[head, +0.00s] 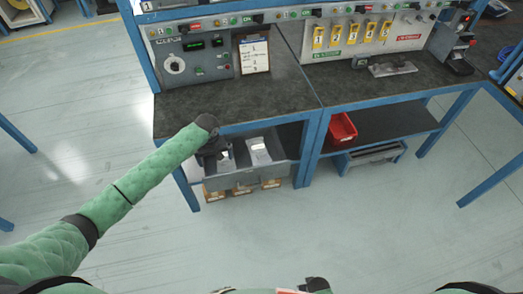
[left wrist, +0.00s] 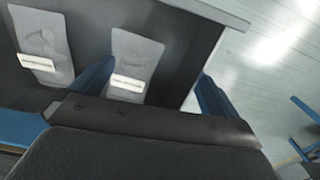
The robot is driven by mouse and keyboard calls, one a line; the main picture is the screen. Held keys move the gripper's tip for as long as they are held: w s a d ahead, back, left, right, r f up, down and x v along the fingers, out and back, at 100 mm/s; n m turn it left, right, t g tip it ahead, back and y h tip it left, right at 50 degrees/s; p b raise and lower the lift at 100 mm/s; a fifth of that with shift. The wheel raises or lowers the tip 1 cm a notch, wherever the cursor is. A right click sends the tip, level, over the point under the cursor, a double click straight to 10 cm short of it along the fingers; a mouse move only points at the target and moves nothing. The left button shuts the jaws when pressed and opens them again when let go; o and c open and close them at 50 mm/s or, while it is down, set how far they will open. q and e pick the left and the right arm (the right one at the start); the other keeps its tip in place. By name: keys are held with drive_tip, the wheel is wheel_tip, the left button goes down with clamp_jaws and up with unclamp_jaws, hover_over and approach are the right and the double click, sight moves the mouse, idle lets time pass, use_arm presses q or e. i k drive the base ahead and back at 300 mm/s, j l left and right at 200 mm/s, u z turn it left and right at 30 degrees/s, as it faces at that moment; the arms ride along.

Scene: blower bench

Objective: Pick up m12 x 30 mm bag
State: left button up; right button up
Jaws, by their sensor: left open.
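Two grey bags with white labels lie in an open grey drawer (head: 282,172) under the left bench. One bag (head: 259,151) is at the right in the head view; the other (head: 226,160) is partly hidden by my left gripper. The left wrist view shows a left bag (left wrist: 42,45) and a right bag (left wrist: 136,60). The label print is too small to read, so I cannot tell which is the M12 x 30 mm bag. My left gripper (head: 212,155) is open and empty above the drawer's left part. In the wrist view, the right bag appears between its blue fingers (left wrist: 153,88).
The bench top (head: 235,101) lies just above the drawer, with a blue leg (head: 311,150) to the right. Cardboard boxes (head: 243,190) sit below. A red bin (head: 342,129) stands on the right bench's lower shelf. The floor in front is clear.

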sight(259, 155)
drive_tip(key=i+l+u, duration=0.1)
drive_tip(key=l+u, duration=0.2)
drive_tip(key=l, duration=0.2)
drive_tip(key=l+u, duration=0.25)
drive_tip(key=l, duration=0.3)
drive_tip(key=k+l+z, duration=0.15)
drive_tip(key=z, duration=0.45)
drive_tip(key=l, duration=0.15)
drive_tip(key=i+j, duration=0.1)
drive_tip(key=j, duration=0.2)
drive_tip(key=i+j, duration=0.15)
drive_tip(key=j, duration=0.15)
